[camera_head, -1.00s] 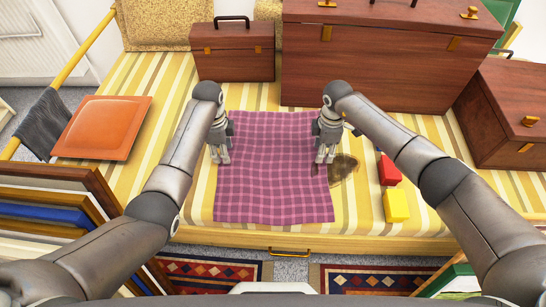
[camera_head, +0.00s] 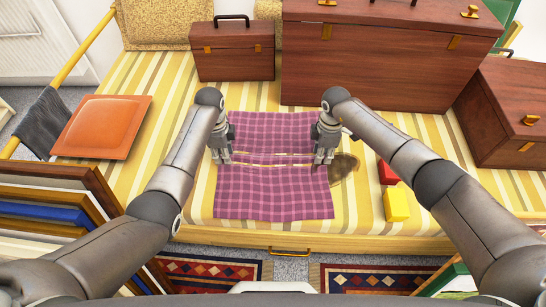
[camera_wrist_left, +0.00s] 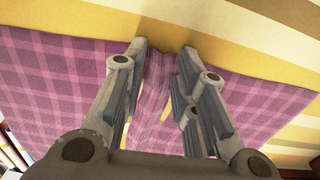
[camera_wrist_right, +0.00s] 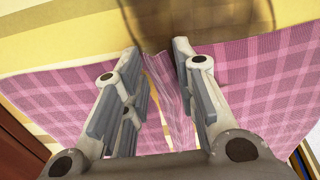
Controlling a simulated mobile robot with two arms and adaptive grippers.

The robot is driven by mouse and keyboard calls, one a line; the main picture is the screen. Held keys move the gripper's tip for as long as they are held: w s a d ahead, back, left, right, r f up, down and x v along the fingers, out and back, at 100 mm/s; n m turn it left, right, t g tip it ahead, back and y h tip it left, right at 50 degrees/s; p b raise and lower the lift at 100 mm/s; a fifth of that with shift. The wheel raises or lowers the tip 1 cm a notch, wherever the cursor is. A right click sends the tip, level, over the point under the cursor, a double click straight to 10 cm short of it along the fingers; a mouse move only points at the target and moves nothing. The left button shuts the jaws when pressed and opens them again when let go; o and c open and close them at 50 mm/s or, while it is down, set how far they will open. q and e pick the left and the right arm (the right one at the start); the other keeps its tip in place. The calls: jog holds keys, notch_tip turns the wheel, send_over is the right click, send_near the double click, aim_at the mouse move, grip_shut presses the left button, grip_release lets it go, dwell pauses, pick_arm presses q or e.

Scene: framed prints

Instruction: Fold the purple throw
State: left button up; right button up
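The purple checked throw (camera_head: 275,195) lies on the striped bed cover. A narrow ridge crosses its middle from side to side, with thin yellow gaps showing along it. My left gripper (camera_head: 220,158) is at the throw's left edge, and my right gripper (camera_head: 325,158) is at its right edge, both pointing down. The right wrist view shows a similar bunched strip of the throw (camera_wrist_right: 170,95) between the right fingers.
An orange cushion (camera_head: 103,126) lies to the left. Brown cases (camera_head: 235,60) and (camera_head: 380,60) stand behind the throw. A red block (camera_head: 388,172), a yellow block (camera_head: 396,204) and a dark translucent round thing (camera_head: 345,170) are to the right. Framed prints (camera_head: 50,210) lean at front left.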

pick_arm(q)
jog(key=shift+f, duration=0.15)
grip_shut()
pick_arm(e)
jog(key=shift+f, duration=0.15)
grip_shut()
